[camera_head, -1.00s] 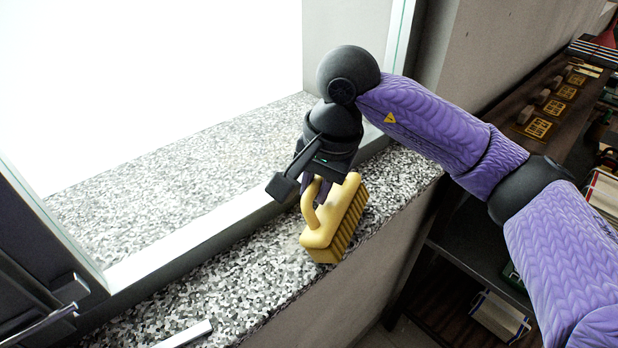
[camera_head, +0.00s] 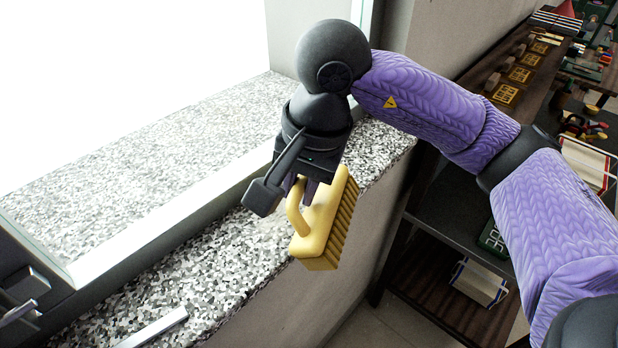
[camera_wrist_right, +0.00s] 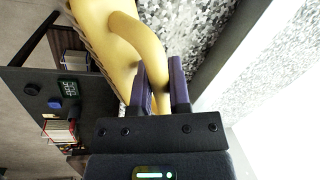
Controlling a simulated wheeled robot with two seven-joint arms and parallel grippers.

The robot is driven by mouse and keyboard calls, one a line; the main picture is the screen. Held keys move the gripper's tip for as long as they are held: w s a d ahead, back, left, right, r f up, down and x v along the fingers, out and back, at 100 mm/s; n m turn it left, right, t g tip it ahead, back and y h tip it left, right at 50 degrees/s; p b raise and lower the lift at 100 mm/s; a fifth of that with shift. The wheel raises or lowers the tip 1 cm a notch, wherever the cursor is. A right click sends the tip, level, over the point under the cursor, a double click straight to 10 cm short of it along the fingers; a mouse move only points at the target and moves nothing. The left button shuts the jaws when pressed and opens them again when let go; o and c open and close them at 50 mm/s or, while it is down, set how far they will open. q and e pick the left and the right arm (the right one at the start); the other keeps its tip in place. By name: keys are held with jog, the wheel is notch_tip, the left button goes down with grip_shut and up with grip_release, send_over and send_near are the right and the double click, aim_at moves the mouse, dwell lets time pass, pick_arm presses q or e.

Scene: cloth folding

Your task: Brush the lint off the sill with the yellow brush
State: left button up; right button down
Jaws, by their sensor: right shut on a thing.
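The yellow brush (camera_head: 323,222) has a block body with ridged bristles and a loop handle. My right gripper (camera_head: 303,190) is shut on the brush's handle, as the right wrist view also shows, with the gripper (camera_wrist_right: 162,85) around the yellow handle (camera_wrist_right: 135,35). The brush is tilted and overlaps the front edge of the speckled grey sill (camera_head: 225,265) in the head view; I cannot tell whether it touches the sill. No lint can be made out against the speckle.
A window frame (camera_head: 150,222) runs along the back of the sill. A dark shelf (camera_head: 455,235) with books and small items stands at the right, beyond the sill's edge.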

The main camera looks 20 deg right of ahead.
jog(key=w, duration=0.1)
jog(key=w+a, duration=0.1)
jog(key=shift+w+a+f+b, duration=0.1)
jog(key=shift+w+f+b, duration=0.05)
jog(key=shift+w+b, duration=0.2)
jog(key=shift+w+a, duration=0.25)
jog(key=shift+w, duration=0.4)
jog(key=shift+w+a, duration=0.3)
jog(key=shift+w, duration=0.4)
jog(key=shift+w+a, duration=0.25)
jog(key=shift+w, duration=0.4)
jog(key=shift+s+a, duration=0.45)
jog(key=shift+a, duration=0.4)
jog(key=shift+s, duration=0.15)
jog(key=s, duration=0.1)
jog(key=s+d+b, duration=0.1)
jog(key=s, duration=0.1)
jog(key=shift+d, duration=0.15)
jog(key=shift+s+d+f+b, duration=0.1)
jog(key=shift+s+d+b, duration=0.1)
jog(key=shift+s+b, duration=0.35)
jog(key=shift+s+d+b, duration=0.25)
jog(key=shift+s, duration=0.4)
jog(key=shift+s+d+b, duration=0.25)
jog(key=shift+s, duration=0.35)
